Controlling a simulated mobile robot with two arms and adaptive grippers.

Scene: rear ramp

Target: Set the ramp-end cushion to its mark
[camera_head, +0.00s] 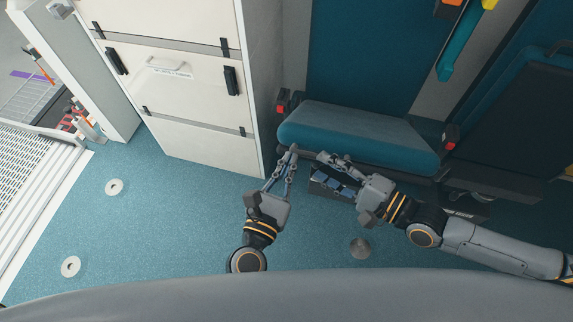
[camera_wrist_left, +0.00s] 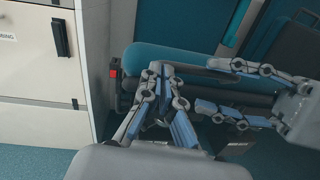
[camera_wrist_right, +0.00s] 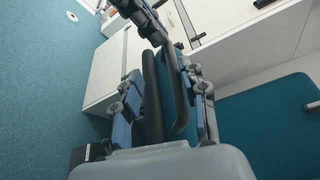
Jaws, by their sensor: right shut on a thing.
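I cannot make out the mark.
A white cabinet (camera_head: 195,130) stands left of the cushion. Red-tipped parts (camera_head: 282,108) flank the seat. A darker seat (camera_head: 515,125) is at right. Floor is open at left, with round discs (camera_head: 114,187).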

